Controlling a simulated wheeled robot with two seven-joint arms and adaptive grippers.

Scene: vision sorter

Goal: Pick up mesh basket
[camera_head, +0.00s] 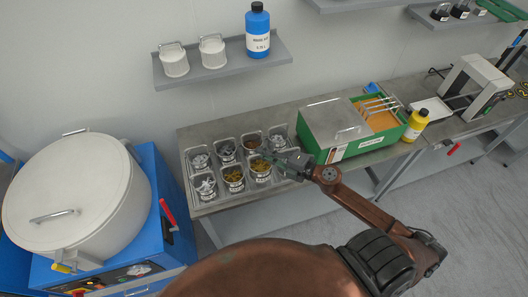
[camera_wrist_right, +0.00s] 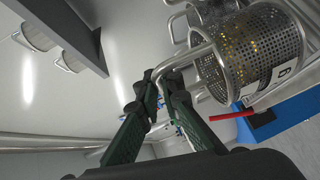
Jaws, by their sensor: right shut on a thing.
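The mesh basket (camera_wrist_right: 246,52) is a perforated metal cylinder with a white label and a bent wire handle, large in the right wrist view. Small gold-coloured pieces show through its holes. My right gripper (camera_wrist_right: 158,82) is shut on the end of the handle (camera_wrist_right: 186,58), beside the basket's body. In the head view my right gripper (camera_head: 271,157) is over the right part of the group of small baskets, next to a basket with yellowish contents (camera_head: 260,168). I cannot tell clearly there whether the held basket is lifted. My left gripper is not in view.
Several similar baskets (camera_head: 234,175) stand in clear trays on the metal bench. A green box (camera_head: 372,142) and a yellow bottle (camera_head: 416,124) are to the right. A large white drum (camera_head: 70,190) on a blue base is at left. A wall shelf (camera_head: 220,69) is above.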

